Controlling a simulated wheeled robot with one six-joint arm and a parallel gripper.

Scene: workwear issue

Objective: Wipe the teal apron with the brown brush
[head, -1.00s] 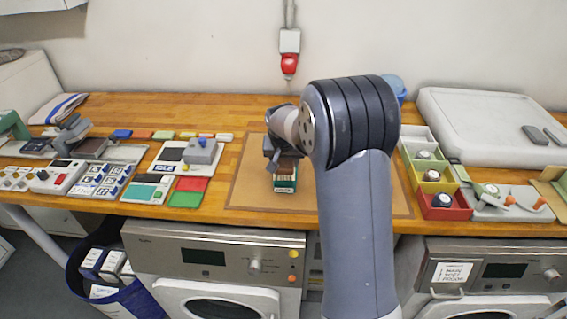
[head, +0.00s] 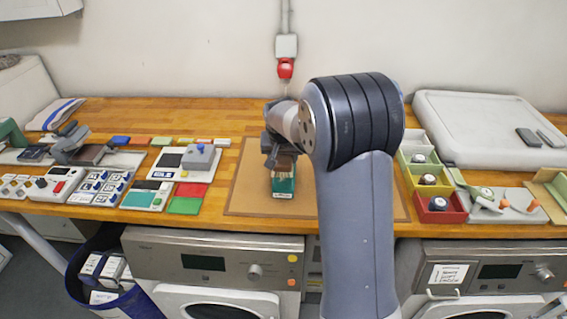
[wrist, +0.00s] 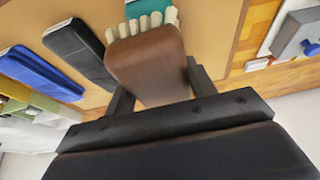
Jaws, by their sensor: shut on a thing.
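The teal apron (head: 284,184) is a small folded piece with a pale label-like patch at its near edge. It lies on the tan mat (head: 245,190) in front of my arm. My gripper (head: 281,150) is shut on the brown brush (wrist: 148,62), at the far end of the apron. In the wrist view the brush's brown block sits between the fingers, with pale bristles pointing to the teal apron (wrist: 140,7). The bristles are at or just over the apron; I cannot tell whether they touch. My arm hides the mat's right part in the head view.
In the wrist view a black folded piece (wrist: 80,48) and a blue one (wrist: 40,73) lie beside the brush. Coloured bins (head: 438,207) stand right of the mat. A grey device on a white plate (head: 200,157) and red and green pads (head: 185,205) lie left.

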